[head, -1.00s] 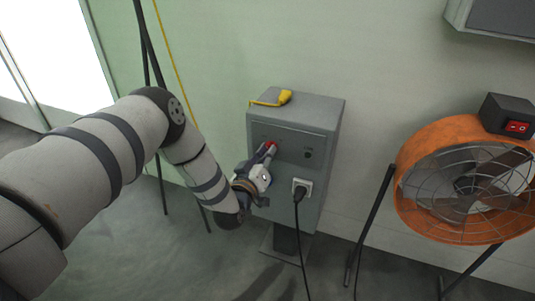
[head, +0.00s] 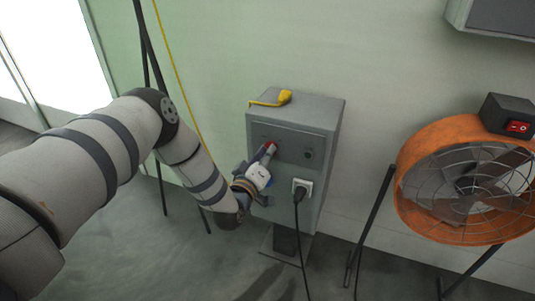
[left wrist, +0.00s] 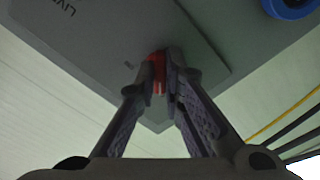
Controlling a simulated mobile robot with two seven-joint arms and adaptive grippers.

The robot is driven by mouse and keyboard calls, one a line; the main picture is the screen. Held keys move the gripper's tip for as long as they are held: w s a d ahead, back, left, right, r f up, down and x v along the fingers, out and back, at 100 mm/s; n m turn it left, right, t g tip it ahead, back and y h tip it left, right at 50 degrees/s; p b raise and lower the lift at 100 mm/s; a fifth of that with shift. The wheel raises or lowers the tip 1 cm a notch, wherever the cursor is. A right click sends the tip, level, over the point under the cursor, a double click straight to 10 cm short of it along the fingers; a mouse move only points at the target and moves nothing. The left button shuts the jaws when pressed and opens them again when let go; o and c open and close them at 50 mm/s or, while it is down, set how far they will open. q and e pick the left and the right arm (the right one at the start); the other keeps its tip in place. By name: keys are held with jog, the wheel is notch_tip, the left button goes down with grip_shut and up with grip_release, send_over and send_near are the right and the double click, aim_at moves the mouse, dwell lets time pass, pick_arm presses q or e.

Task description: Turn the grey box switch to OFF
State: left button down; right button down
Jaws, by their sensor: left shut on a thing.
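The grey box (head: 318,124) stands on a post in front of the wall. Its red switch (head: 272,144) is on the upper left of the front panel. My left gripper (head: 269,150) is at the panel with its fingertips on the switch. In the left wrist view the fingers (left wrist: 162,80) are shut around the red switch (left wrist: 155,70), which is partly hidden between them. The switch's position marks cannot be read. My right gripper is in neither view.
A yellow plug (head: 284,97) lies on top of the box. A black plug (head: 300,194) sits in the socket on the front, its cable hanging down. An orange fan (head: 411,200) with a black control box (head: 505,112) stands to the right.

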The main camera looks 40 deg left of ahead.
pick_arm(q)
jog(key=c, duration=1.7)
grip_release()
jog(key=v, duration=1.2)
jog(key=shift+d, duration=0.1)
